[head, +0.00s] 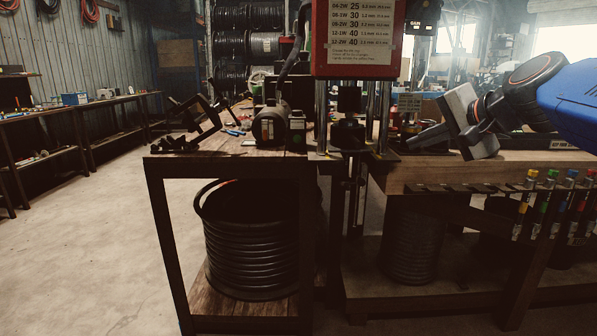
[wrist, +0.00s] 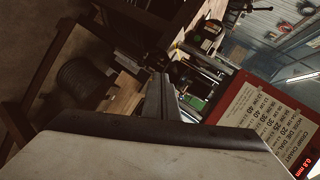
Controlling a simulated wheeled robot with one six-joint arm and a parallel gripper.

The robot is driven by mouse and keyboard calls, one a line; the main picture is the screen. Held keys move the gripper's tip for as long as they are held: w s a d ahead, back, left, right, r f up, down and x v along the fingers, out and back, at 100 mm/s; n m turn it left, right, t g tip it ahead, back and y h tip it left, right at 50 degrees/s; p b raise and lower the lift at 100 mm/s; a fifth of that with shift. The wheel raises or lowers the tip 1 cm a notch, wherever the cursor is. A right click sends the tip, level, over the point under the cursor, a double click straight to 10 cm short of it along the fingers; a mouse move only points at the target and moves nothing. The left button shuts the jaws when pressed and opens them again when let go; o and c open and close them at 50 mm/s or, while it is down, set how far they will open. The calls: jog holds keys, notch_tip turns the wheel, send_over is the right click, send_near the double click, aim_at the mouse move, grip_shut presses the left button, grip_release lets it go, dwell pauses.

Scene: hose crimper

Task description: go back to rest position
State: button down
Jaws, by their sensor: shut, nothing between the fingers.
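My gripper (head: 422,138) is at the right of the head view, on the end of my blue arm. It hangs above the wooden bench (head: 410,175), just right of the crimper, and points left. Its fingers are together with nothing between them. In the wrist view the closed fingers (wrist: 160,95) stick out past the pale grey hand. The crimper (head: 349,130) stands mid-picture with its red chart panel (head: 360,40) on top. The panel also shows in the wrist view (wrist: 270,125), tilted, at the right.
Coloured-top tools (head: 527,203) hang in a rack on the bench front at right. Black hose coils (head: 250,240) lie on the lower shelf. A metal bracket (head: 200,125) and a dark motor-like unit (head: 272,128) sit on the left bench. Open floor (head: 90,250) lies at left.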

jog(key=s+d+f+n+g+h, duration=0.1)
jog(key=s+f+n, duration=0.4)
jog(key=s+f, duration=0.7)
jog(key=s+d+f+n+g+h, duration=0.1)
jog(key=s+f+n+g+h, duration=0.2)
jog(key=s+f, duration=1)
notch_tip(320, 180, down, 7)
jog(key=n+g, duration=0.2)
jog(key=shift+d+f+g+h, duration=0.2)
jog(key=shift+g+h, duration=0.1)
